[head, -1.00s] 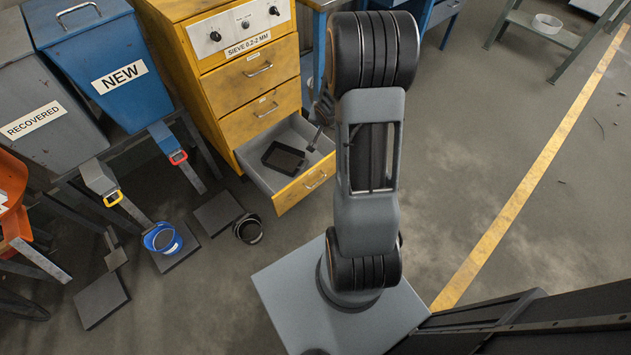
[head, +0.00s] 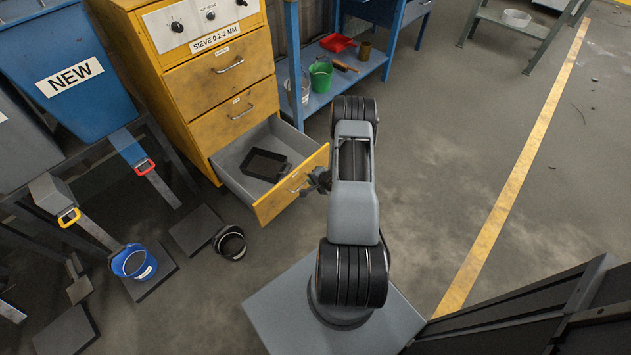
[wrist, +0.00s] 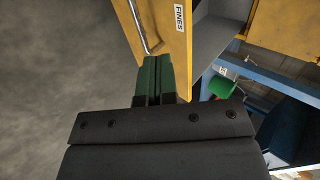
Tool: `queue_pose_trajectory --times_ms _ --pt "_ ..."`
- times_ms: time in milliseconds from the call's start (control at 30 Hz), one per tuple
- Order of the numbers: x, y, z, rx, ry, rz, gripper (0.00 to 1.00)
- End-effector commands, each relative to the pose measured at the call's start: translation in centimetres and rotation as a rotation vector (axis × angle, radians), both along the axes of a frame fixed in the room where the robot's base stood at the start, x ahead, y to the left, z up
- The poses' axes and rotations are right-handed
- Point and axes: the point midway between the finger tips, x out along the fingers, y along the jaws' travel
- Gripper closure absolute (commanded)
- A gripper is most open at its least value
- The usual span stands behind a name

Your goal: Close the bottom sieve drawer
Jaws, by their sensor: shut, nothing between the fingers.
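The bottom sieve drawer (head: 290,188) stands pulled out of the yellow cabinet, with a dark square tray (head: 265,165) inside. Its yellow front, with a metal handle and a "FINES" label, also shows in the wrist view (wrist: 176,35). My gripper (head: 316,181) is at the outer side of the drawer front, near its right end. In the wrist view its green fingers (wrist: 155,75) are together and empty, close to the front beside the handle (wrist: 145,30). I cannot tell whether they touch it. My arm hides part of the gripper in the head view.
The yellow cabinet (head: 190,75) has two shut drawers above. A blue shelf (head: 345,82) with a green cup (head: 320,76) and red scoop stands right of it. A blue bucket (head: 134,262) and dark ring (head: 230,242) are at left. The floor at right is clear.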

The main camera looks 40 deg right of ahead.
Motion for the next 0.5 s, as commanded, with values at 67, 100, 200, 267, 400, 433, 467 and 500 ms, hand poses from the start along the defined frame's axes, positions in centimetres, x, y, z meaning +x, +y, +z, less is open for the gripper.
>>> queue_pose_trajectory --times_ms 67,100,200,267,400,433,467,500 --pt "1.2 0.3 -1.5 -0.001 -0.001 0.004 1.0" --pt "1.7 0.4 -2.1 -0.001 0.0 0.002 1.0" --pt "3.0 0.6 -3.2 -0.001 0.0 0.003 1.0" --pt "3.7 0.8 -3.9 -0.001 0.0 0.003 1.0" --pt "5.6 1.1 -3.6 -0.003 -0.002 0.003 1.0" --pt "5.9 1.1 -3.6 -0.003 -0.002 0.003 1.0" --pt "6.2 1.1 -3.6 -0.002 0.0 0.002 1.0" --pt "6.5 1.2 -3.5 -0.003 -0.001 0.001 1.0"
